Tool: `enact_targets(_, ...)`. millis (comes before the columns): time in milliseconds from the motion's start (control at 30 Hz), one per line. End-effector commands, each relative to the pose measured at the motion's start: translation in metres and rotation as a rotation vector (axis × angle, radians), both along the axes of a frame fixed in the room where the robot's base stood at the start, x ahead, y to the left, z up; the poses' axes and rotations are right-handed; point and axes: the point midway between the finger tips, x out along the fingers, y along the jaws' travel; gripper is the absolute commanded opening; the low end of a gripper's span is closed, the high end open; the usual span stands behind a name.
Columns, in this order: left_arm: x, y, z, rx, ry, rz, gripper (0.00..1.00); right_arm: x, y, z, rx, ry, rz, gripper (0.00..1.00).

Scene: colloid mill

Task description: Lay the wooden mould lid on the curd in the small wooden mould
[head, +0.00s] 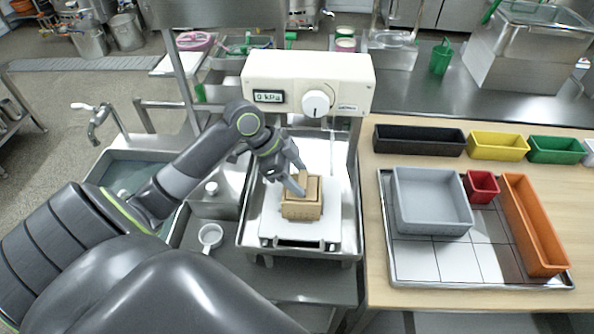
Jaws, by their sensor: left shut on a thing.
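The small wooden mould (302,211) stands on the white board of the press, below the press head. My left gripper (299,187) reaches in from the left and is at the top of the mould. It is shut on a tan wooden piece, which looks like the mould lid (313,186). The lid is at the mould's opening, and I cannot tell whether it rests on anything inside. The curd is hidden from this view. My right gripper is not in view.
The press head (308,82) with its display and dial hangs just behind the mould. A white-handled cup (210,236) stands left of the press. On the right, a tray (420,262) holds grey, red and orange bins on the wooden table. Black, yellow and green bins stand behind it.

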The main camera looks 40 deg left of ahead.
Motion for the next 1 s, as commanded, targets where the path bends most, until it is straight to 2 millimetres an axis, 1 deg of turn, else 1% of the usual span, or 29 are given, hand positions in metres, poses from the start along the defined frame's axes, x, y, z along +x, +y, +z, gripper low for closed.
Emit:
enact_targets(400,0.0001,-0.0001,-0.0022,0.0,0.0,0.0,0.33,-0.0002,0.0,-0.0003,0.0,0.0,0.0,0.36)
enact_targets(433,0.0001,-0.0001,-0.0022,0.0,0.0,0.0,0.58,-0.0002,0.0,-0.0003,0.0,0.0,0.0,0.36)
enact_targets(600,0.0001,-0.0002,-0.0021,0.0,0.0,0.0,0.8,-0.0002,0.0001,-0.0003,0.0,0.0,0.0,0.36)
enact_targets(800,0.0001,-0.0002,-0.0021,0.0,0.0,0.0,0.81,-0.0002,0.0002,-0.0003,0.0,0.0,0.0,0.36)
enact_targets(933,0.0001,-0.0001,-0.0022,0.0,0.0,0.0,0.98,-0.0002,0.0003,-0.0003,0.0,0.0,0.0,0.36)
enact_targets(967,0.0001,-0.0001,-0.0022,0.0,0.0,0.0,1.0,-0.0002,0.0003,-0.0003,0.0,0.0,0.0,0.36)
enact_targets(1000,0.0001,-0.0001,-0.0022,0.0,0.0,0.0,1.0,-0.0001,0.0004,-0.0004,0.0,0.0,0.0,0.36)
